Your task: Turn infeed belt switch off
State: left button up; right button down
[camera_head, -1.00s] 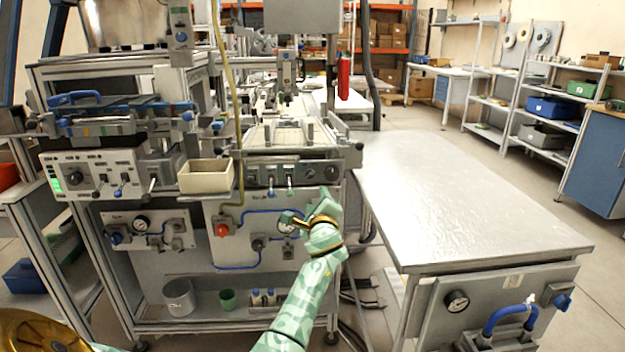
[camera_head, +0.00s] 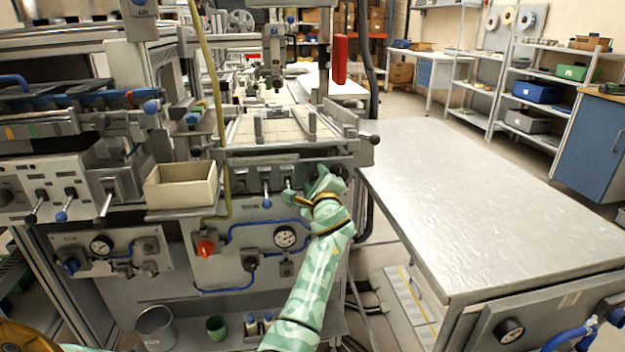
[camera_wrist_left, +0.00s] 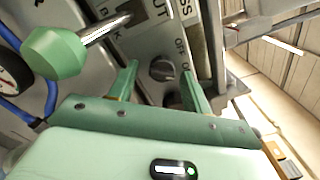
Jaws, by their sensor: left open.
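In the left wrist view a round dark rotary switch (camera_wrist_left: 162,70) sits on a grey panel, with OFF lettering beside it. My left gripper (camera_wrist_left: 160,66) is open, with one green finger on each side of the switch. I cannot tell whether the fingers touch it. In the head view my left gripper (camera_head: 306,182) is in front of the right part of the control panel (camera_head: 240,174) and hides part of it. A lever with a green knob (camera_wrist_left: 55,52) sticks out to the left of the fingers in the wrist view. My right gripper is not in view.
A blue-tipped lever (camera_head: 267,198) is left of the gripper. A cream bin (camera_head: 182,187) stands farther left. Below are a pressure gauge (camera_head: 285,237), a red knob (camera_head: 206,248) and blue hoses. A bare metal table (camera_head: 480,190) stands right, with open floor beyond.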

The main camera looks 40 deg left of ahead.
pick_arm(q)
jog(key=shift+c, duration=0.9)
jog(key=c, duration=0.8)
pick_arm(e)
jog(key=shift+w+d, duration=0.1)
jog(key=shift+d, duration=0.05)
